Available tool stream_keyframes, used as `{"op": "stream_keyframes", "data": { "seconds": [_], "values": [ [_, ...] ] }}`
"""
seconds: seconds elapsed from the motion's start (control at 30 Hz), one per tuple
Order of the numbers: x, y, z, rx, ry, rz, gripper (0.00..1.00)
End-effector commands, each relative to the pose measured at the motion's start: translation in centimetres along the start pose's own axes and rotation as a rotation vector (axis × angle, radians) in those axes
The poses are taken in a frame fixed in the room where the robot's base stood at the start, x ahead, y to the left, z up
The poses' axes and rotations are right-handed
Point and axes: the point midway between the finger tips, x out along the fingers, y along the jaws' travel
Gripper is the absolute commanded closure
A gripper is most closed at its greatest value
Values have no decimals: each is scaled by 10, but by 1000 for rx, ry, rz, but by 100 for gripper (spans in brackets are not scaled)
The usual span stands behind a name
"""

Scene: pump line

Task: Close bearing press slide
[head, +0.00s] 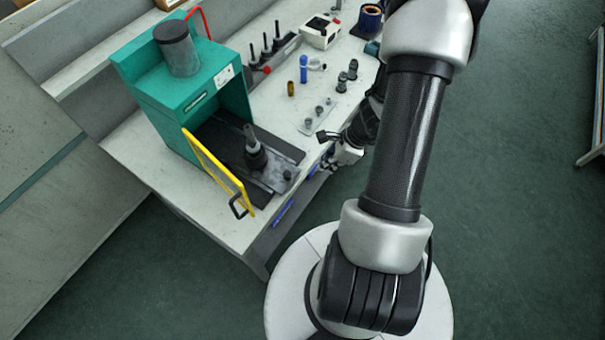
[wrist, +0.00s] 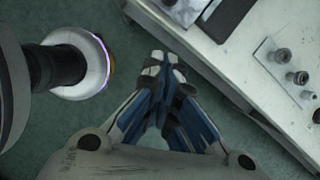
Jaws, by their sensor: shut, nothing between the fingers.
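The green bearing press (head: 190,90) stands on the bench at the left in the head view. Its slide (head: 277,178) sticks out of the press mouth toward the bench's front edge. A dark upright spindle with a wide collar (head: 255,158) stands on the slide. The slide's outer end also shows at the top of the wrist view (wrist: 187,10). My gripper (wrist: 160,62) is shut and empty, just off the bench's front edge, with floor below it.
The yellow guard (head: 222,170) stands swung out at the left side of the slide. A plate with small dark parts (head: 318,117) lies right of the slide, also in the wrist view (wrist: 287,70). A blue bottle (head: 303,69) stands behind it. Open floor lies before the bench.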

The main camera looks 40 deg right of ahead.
Motion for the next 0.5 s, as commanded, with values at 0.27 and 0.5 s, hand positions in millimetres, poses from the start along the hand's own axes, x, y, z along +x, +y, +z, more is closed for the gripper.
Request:
{"op": "stream_keyframes", "data": {
  "seconds": [0.27,0.5],
  "values": [
    [66,2,-2,-4,0,6,100],
    [88,1,22,-10,0,2,100]
  ]
}}
